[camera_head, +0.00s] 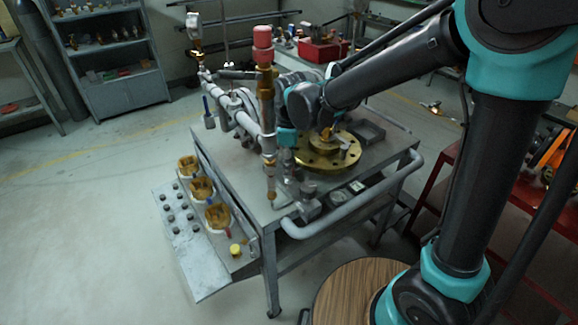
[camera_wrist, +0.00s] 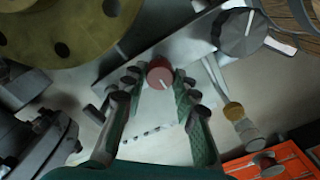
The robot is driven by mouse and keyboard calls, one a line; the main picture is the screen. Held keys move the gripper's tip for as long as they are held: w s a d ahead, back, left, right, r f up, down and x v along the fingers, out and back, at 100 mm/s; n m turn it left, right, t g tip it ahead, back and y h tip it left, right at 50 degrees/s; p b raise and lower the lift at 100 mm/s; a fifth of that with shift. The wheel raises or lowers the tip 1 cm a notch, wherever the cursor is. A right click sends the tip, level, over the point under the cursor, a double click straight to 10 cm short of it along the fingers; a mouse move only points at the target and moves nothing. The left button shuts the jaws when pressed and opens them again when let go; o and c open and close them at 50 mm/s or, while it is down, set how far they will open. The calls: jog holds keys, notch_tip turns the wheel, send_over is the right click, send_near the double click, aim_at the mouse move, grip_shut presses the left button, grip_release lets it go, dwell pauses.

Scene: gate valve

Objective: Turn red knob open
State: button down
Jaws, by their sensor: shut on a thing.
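The red knob (camera_wrist: 160,73), round with a white line on its face, sits between my fingertips in the wrist view. My gripper (camera_wrist: 159,82) is shut on it, one dark green finger on each side. The knob is close to a grey metal plate edge. In the head view, my gripper (camera_head: 287,138) is partly hidden at the valve piping on the grey bench (camera_head: 233,150), and I cannot make out the gripped knob there.
A large brass flange (camera_wrist: 60,35) is at the upper left of the wrist view. A grey knob (camera_wrist: 240,33) with a white line is at upper right. In the head view, a tall brass fitting with a red cap (camera_head: 263,45) stands beside my arm, and a grey rail (camera_head: 352,202) edges the bench.

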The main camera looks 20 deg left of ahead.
jog(key=c, duration=1.2)
grip_release()
jog(key=shift+o, duration=0.2)
notch_tip(320, 180, up, 12)
jog(key=w+d+f+m+t, duration=0.15)
jog(key=d+f+m, duration=0.3)
jog(key=d, duration=0.65)
jog(key=w+d+f+m+t, duration=0.15)
jog(key=d+f+m, duration=0.3)
jog(key=d, duration=0.65)
jog(key=s+d+f+m, duration=0.3)
jog(key=d+f+m, duration=0.1)
jog(key=d, duration=0.3)
jog(key=s+d+f+m+t, duration=0.1)
jog(key=s+d+f+m, duration=0.3)
jog(key=d+m, duration=0.2)
jog(key=shift+s+d, duration=0.2)
jog(key=shift+d, duration=0.7)
